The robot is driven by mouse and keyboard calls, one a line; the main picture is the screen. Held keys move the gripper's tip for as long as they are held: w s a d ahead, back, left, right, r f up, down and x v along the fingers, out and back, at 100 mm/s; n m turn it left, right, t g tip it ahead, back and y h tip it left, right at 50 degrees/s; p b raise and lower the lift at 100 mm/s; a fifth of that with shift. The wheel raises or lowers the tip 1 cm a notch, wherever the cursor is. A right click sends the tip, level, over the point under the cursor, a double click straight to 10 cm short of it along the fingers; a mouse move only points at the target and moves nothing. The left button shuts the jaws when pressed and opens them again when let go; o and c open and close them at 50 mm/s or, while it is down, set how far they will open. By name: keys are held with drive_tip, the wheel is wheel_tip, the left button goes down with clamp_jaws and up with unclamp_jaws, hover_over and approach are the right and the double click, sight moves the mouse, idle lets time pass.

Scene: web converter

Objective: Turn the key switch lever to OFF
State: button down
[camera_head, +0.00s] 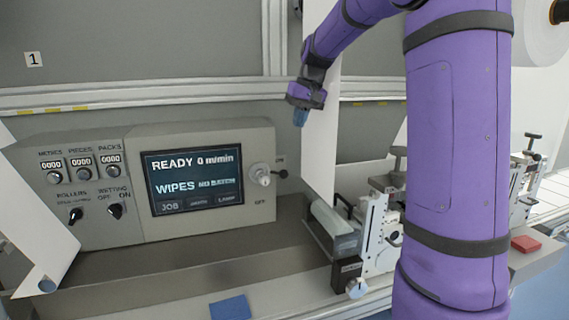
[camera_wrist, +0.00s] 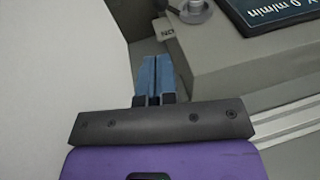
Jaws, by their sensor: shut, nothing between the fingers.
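The key switch (camera_head: 261,174) is a round silver lock at the right end of the grey control panel. Its lever (camera_head: 281,174) points right and ends in a dark knob. ON is marked above right and OFF below. My gripper (camera_head: 300,119) has blue fingers pointing down, above and right of the switch in the head view, apart from it. In the wrist view my gripper (camera_wrist: 154,62) is shut and empty.
The panel screen (camera_head: 194,181) reads READY 0 m/min. Other dials (camera_head: 75,214) sit at its left. A white web sheet (camera_head: 322,130) hangs right beside my gripper and fills the left of the wrist view. A metal bracket unit (camera_head: 374,235) stands below right.

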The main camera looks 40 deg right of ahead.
drive_tip(key=x, duration=1.4)
drive_tip(key=shift+s, duration=0.1)
drive_tip(key=shift+d+f, duration=0.1)
drive_tip(key=shift+f, duration=0.05)
wheel_tip(320, 180, down, 8)
drive_tip(key=m+t+y, duration=0.1)
drive_tip(key=t+y, duration=0.2)
drive_tip(key=y, duration=0.7)
drive_tip(key=shift+a, duration=0.35)
drive_tip(key=shift+f, duration=0.2)
drive_tip(key=v, duration=1)
drive_tip(key=shift+s+d+r, duration=0.1)
drive_tip(key=shift+s+d, duration=0.1)
drive_tip(key=shift+d, duration=0.1)
